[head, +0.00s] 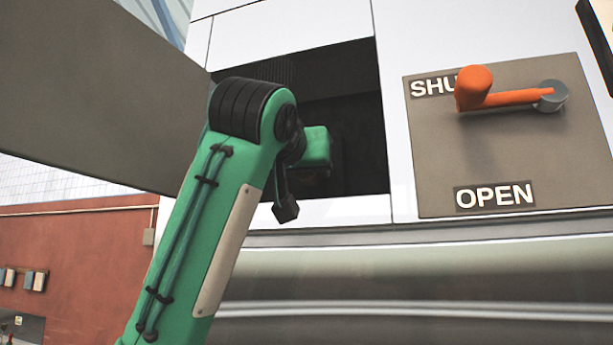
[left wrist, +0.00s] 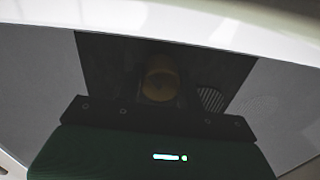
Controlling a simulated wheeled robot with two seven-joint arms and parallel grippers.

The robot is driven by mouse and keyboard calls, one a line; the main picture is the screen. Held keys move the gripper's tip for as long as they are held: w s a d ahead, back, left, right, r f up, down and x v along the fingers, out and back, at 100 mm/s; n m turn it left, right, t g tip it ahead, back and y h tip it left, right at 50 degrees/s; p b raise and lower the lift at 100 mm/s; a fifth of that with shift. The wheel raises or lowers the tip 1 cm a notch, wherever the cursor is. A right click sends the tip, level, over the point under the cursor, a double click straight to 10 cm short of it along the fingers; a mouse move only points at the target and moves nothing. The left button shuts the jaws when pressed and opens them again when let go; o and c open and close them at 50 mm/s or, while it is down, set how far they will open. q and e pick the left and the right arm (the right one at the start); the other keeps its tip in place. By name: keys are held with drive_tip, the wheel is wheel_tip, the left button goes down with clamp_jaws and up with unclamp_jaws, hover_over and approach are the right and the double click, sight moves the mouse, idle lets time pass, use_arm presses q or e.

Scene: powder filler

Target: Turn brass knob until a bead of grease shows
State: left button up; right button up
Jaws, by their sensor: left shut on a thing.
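The brass knob (left wrist: 161,77) shows dimly as a round yellowish shape in the middle of the left wrist view, inside a dark recess. In the head view, my left arm reaches into the dark square opening, and its green wrist end (head: 316,148) is at the opening. My left gripper (left wrist: 160,100) is at the knob and shut on it; its fingers are too dark to make out. The knob is hidden in the head view. No bead of grease can be made out. My right gripper is not in view.
Right of the opening (head: 352,90) is a grey plate (head: 440,150) with an orange lever (head: 510,98) pointing left, near the SHUT label; an OPEN label (head: 496,196) is below. A large grey panel (head: 90,90) stands left of the opening, close to my arm.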

use_arm(q)
drive_tip(key=m+b, duration=0.1)
drive_tip(key=m, duration=0.1)
drive_tip(key=shift+m, duration=0.4)
drive_tip(key=m, duration=0.2)
drive_tip(key=shift+m, duration=0.4)
drive_tip(key=shift+m+b, duration=0.45)
drive_tip(key=shift+m, duration=1.85)
drive_tip(key=o, duration=1)
